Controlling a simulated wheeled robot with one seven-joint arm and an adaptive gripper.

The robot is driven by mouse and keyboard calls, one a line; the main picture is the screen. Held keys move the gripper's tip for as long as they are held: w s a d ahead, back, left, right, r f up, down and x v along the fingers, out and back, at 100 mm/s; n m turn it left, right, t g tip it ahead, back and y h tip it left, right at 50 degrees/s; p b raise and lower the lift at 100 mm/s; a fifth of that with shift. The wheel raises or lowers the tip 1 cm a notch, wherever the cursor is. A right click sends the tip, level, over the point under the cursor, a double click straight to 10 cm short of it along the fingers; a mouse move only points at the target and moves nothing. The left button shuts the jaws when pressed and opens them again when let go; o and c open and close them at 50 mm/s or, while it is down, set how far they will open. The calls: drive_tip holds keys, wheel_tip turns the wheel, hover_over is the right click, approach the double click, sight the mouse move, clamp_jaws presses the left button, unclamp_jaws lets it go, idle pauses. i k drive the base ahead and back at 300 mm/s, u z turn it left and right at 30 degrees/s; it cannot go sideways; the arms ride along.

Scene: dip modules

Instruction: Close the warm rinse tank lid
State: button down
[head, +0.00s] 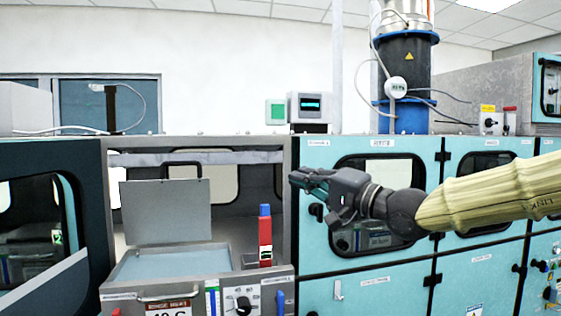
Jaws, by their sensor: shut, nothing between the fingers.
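The tank lid (166,211) is a flat grey panel standing raised, nearly upright, at the back of an open tank (215,259) in the left bay. The tank's grey rim and a pale blue inside show below the lid. A label on the tank's front is only partly readable, so I cannot confirm it is the warm rinse tank. My gripper (302,180) is shut and empty. It is to the right of the lid, apart from it, in front of the bay's right edge and the teal cabinet.
A red bottle-like object with a blue top (265,236) stands at the tank's right rim. A curved handle (169,294) and a black knob (243,306) are on the tank's front. Teal cabinet doors (375,290) fill the right. Grey bay posts frame the opening.

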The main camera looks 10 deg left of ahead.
sight(162, 210)
drive_tip(key=z, duration=1.85)
drive_tip(key=i, duration=0.8)
drive_tip(key=u, duration=2.75)
drive_tip(key=i, duration=0.5)
